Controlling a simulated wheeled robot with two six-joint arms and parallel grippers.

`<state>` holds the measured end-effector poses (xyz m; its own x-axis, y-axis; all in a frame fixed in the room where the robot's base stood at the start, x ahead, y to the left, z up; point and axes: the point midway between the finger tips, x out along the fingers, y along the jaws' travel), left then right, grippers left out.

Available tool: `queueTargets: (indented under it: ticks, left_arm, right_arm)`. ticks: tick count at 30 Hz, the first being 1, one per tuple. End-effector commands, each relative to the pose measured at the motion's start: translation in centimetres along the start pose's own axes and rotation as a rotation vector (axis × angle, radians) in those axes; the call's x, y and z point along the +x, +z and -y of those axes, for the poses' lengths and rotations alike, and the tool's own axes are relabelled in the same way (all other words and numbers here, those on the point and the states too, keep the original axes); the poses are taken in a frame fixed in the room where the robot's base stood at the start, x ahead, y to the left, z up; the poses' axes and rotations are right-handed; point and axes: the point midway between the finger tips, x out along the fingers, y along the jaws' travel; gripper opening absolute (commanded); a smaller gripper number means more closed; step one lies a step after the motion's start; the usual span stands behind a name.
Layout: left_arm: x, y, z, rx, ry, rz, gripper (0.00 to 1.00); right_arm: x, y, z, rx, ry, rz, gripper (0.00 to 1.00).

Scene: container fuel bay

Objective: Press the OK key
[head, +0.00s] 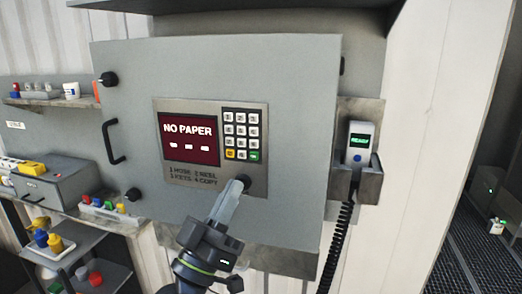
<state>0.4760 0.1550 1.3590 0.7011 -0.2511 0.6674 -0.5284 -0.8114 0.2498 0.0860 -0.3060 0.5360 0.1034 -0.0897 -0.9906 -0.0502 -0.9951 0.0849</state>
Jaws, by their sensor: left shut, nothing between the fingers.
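The keypad (240,131) is on the right of a grey panel on the cabinet door, with several pale keys. Its bottom row has a yellow key (230,154) at left and a green key (254,155) at right. The labels are too small to read, so I cannot tell for sure which is OK. My left gripper (240,184) is shut and empty, its tips just below the keypad and the green key. I cannot tell whether the tips touch the door. My right gripper is out of view.
A dark red screen (188,139) reads "NO PAPER". A handheld device (359,142) reading "READY" sits in a holder at right, with a coiled black cord (336,240) hanging below. A black door handle (112,142) juts out at left. Shelves with small items stand further left.

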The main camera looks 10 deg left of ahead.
Motion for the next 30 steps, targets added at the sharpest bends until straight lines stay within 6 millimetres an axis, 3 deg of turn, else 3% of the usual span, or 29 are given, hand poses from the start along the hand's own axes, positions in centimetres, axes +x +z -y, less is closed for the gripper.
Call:
queueTargets:
  ticks: [4, 16, 30]
  left_arm:
    - [0.1, -0.7, -0.5, 0.000, 0.010, -0.016, 0.00]
    - [0.5, -0.4, -0.2, 0.000, 0.010, -0.014, 0.00]
    - [4.7, 2.7, 2.9, 0.002, 0.010, -0.013, 0.00]
  right_arm:
    - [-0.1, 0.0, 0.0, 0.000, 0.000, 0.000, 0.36]
    - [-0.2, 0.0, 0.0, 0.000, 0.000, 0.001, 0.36]
    - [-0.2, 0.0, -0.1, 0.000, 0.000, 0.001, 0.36]
